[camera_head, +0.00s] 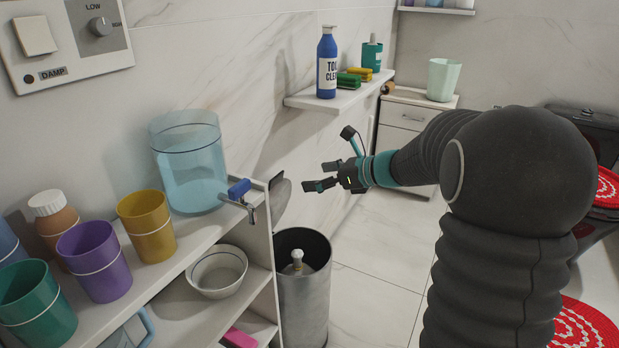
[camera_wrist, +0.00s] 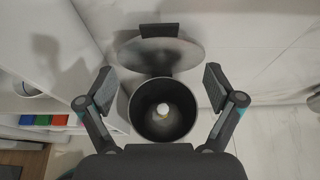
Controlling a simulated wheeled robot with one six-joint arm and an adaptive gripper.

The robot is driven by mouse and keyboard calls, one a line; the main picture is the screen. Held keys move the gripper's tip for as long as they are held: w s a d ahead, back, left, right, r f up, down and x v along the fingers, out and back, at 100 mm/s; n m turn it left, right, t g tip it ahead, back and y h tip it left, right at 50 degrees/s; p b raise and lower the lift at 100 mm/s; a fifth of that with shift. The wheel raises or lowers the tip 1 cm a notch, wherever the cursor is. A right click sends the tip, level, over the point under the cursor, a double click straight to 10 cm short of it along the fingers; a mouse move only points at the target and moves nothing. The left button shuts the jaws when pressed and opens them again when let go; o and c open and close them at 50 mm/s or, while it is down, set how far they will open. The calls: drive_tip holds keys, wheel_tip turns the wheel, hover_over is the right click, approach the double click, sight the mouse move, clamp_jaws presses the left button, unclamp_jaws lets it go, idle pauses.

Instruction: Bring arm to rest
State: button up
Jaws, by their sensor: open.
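My gripper (camera_head: 333,175) is open and empty at the end of my dark arm, in the middle of the head view. It hangs in the air to the upper right of a metal bin (camera_head: 304,300). In the wrist view my gripper (camera_wrist: 160,90) has its two fingers spread wide, with the bin (camera_wrist: 135,112) showing between and beyond them. The bin's lid (camera_wrist: 158,55) stands open. A small object with a pale rounded top (camera_wrist: 163,109) is inside the bin.
A shelf unit (camera_head: 262,218) at left holds a blue clear container (camera_head: 190,165), several cups and a bowl (camera_head: 217,272). A wall shelf (camera_head: 335,97) carries a blue bottle (camera_head: 327,65) and sponges. A white cabinet (camera_head: 408,115) stands behind. Floor right of the bin is clear.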

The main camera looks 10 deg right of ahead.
idle(0.3)
drive_tip(key=s+f+n+g+h, duration=0.3)
drive_tip(key=s+f+n, duration=0.1)
drive_tip(key=s+n, duration=0.35)
drive_tip(key=s+f+n+g+h, duration=0.2)
drive_tip(key=s+f+n, duration=0.3)
drive_tip(key=s+n, duration=0.25)
drive_tip(key=s+d+r+n+t+h, duration=0.1)
drive_tip(key=s+r+n+h, duration=0.2)
drive_tip(key=s, duration=0.6)
drive_tip(key=s+d+r+n+t+h, duration=0.1)
drive_tip(key=s+r+n+h, duration=0.1)
drive_tip(key=s+n, duration=0.5)
drive_tip(key=s+r, duration=0.1)
drive_tip(key=s, duration=0.2)
drive_tip(key=shift+s+r+n+h, duration=0.2)
drive_tip(key=shift+r+n+h, duration=0.1)
drive_tip(key=shift+r+h, duration=0.1)
